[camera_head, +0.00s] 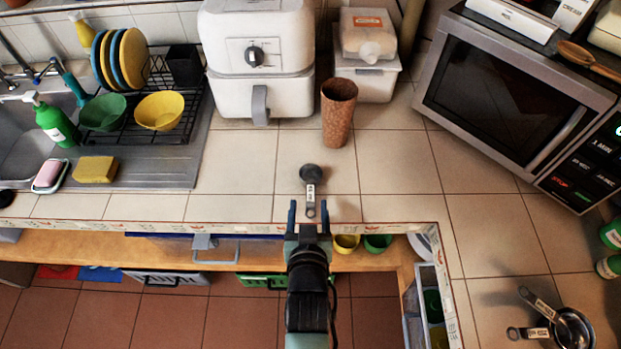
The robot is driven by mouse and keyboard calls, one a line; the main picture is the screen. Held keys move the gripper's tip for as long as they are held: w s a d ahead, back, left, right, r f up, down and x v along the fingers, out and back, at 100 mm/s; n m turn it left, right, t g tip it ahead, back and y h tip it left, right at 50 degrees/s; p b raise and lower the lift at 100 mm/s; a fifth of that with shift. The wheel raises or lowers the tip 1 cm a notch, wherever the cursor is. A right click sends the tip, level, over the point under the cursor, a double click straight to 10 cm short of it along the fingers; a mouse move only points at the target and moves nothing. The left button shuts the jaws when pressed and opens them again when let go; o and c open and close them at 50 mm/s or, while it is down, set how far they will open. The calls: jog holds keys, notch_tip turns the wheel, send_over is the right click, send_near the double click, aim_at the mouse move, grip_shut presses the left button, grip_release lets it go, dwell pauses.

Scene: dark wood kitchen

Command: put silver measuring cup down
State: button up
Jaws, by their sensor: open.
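A small measuring cup with a dark grey round bowl (311,172) and a pale labelled handle (310,194) is at the front part of the tiled counter, its handle pointing toward me. My gripper (310,212) is open, with one blue finger on each side of the handle's near end and a gap on both sides. The cup appears to rest on the tiles, though exact contact is hard to tell from above. A silver measuring cup (573,329) lies on the right counter with other labelled handles beside it.
A brown textured cup (338,112) stands beyond the measuring cup. A white air fryer (257,60) is behind to the left, and a microwave (513,95) to the right. A yellow sponge (95,169) lies by the sink. Bare tiles surround the measuring cup.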

aim_at(311, 186)
jog(key=shift+w+d, duration=0.1)
jog(key=shift+w, duration=0.55)
jog(key=shift+p+x, duration=0.45)
jog(key=shift+x, duration=1.55)
jog(key=shift+d, duration=0.1)
jog(key=shift+c, duration=0.3)
grip_shut()
